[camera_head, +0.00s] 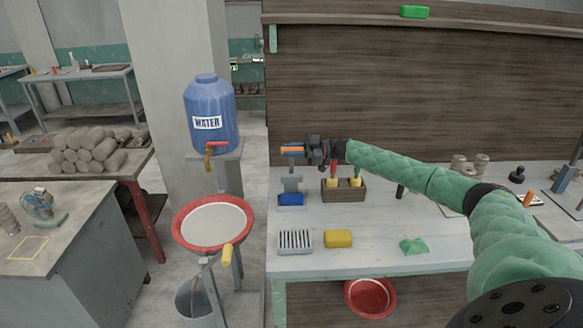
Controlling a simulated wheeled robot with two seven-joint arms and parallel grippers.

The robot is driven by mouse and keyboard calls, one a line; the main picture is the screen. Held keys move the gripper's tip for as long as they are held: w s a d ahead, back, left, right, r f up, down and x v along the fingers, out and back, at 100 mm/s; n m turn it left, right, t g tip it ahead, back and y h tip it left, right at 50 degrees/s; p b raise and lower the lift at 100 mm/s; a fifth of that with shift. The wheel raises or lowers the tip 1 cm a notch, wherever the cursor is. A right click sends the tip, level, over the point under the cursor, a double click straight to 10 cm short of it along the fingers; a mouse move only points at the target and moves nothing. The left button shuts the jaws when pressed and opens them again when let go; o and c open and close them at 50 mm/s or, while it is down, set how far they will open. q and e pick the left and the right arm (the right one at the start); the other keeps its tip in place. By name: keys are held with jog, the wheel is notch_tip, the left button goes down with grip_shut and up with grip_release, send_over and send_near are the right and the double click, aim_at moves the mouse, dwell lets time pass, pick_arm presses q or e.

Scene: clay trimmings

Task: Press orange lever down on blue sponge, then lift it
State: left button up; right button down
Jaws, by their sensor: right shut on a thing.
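The orange lever (291,149) sits at the top of a small grey-blue press stand (291,183) at the left end of the white workbench. The blue sponge (291,199) lies at the foot of the stand, below the lever, with a clear gap between them. My right gripper (303,151) reaches in from the right at lever height and is shut on the orange lever. The fingertips are small and partly merge with the lever. My left gripper is not in view.
A wooden box (344,194) with red and green-topped bottles stands just right of the press, under my right arm. A red-rimmed basin (181,227) stands left of the bench.

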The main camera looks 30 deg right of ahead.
jog(key=w+d+r+m+b, duration=0.2)
jog(key=w+d+m, duration=0.5)
jog(key=w, duration=0.5)
jog(key=shift+d+r, duration=0.2)
jog(key=shift+r, duration=0.25)
jog(key=c, duration=1.6)
grip_release()
jog(key=o, duration=0.3)
jog(key=shift+o, duration=0.7)
jog(key=shift+w+f, duration=0.2)
jog(key=shift+f, duration=0.05)
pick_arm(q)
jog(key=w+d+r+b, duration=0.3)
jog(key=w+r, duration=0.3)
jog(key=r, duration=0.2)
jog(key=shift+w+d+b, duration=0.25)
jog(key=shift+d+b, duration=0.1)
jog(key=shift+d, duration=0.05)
pick_arm(e)
jog(key=v, duration=0.8)
